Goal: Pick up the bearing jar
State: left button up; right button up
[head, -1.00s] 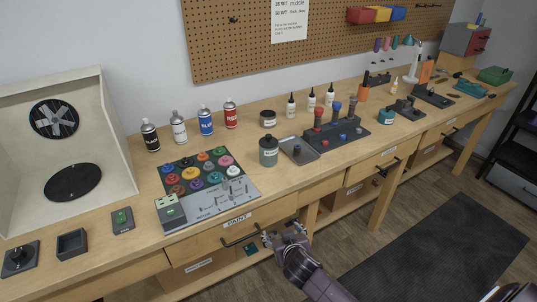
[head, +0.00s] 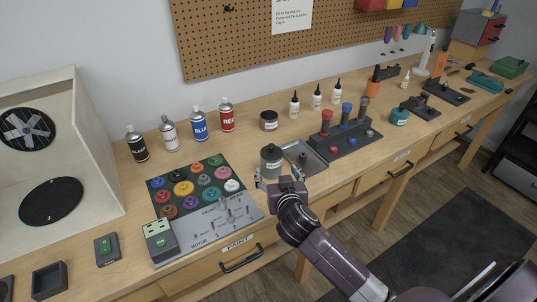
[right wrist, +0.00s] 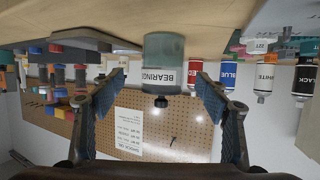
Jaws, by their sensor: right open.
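The bearing jar (head: 271,160) is a grey-green jar with a dark lid and a white label, upright on the bench beside the printed colour board. In the right wrist view, which is upside down, the jar (right wrist: 164,48) reads "BEARING" and appears between the finger directions. My right gripper (head: 279,178) is at the near side of the jar. Its two fingers (right wrist: 159,80) are spread wide and nothing is held. The exact gap between fingertips and jar is hard to tell. My left gripper is not in view.
A metal tray (head: 310,164) lies just right of the jar. A rack with upright tools (head: 346,140) stands further right. A second, dark-lidded jar (head: 268,121) and spray cans (head: 199,125) stand behind. The colour board (head: 215,234) lies left.

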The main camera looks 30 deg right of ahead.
aim_at(273, 167)
jog(key=shift+x, duration=1.15)
jog(key=shift+w, duration=0.2)
jog(key=shift+r+p, duration=0.2)
jog(key=shift+p, duration=0.1)
jog(key=shift+w+f, duration=0.1)
jog(key=shift+w, duration=0.15)
jog(key=p+x, duration=0.1)
jog(key=x, duration=0.3)
jog(key=shift+w+a+f, duration=0.1)
jog(key=shift+a+f, duration=0.05)
jog(key=shift+f, duration=0.1)
jog(key=shift+w+f+p, duration=0.1)
jog(key=shift+w+p, duration=0.2)
jog(key=shift+f, duration=0.1)
jog(key=shift+c, duration=0.4)
jog(key=c, duration=0.5)
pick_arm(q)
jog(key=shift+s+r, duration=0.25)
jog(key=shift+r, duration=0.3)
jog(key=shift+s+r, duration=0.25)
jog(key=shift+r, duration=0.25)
pick_arm(e)
jog(key=c, duration=0.9)
